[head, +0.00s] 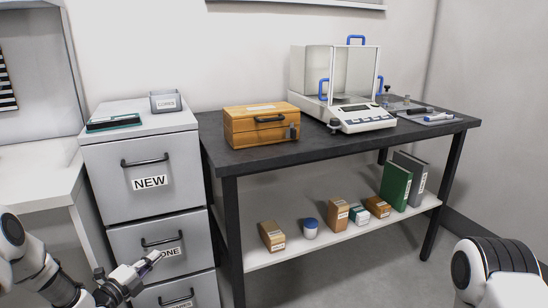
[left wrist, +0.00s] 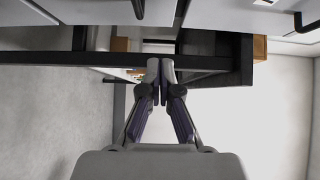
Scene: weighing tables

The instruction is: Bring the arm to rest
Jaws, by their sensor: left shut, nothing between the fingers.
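My left gripper (head: 142,268) is at the lower left of the head view, in front of the grey filing cabinet (head: 140,205). Its fingers are shut with nothing between them. In the left wrist view the gripper (left wrist: 160,66) points toward the dark table and the cabinet, fingertips together. Part of my right arm shows at the lower right of the head view, but its gripper is out of sight.
The cabinet's drawers are shut; the top one is labelled NEW. A black table (head: 330,140) holds a wooden box (head: 245,131) and a glass-walled balance (head: 345,90). Its lower shelf (head: 290,255) carries small boxes, a jar and binders. A white desk (head: 35,180) stands left.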

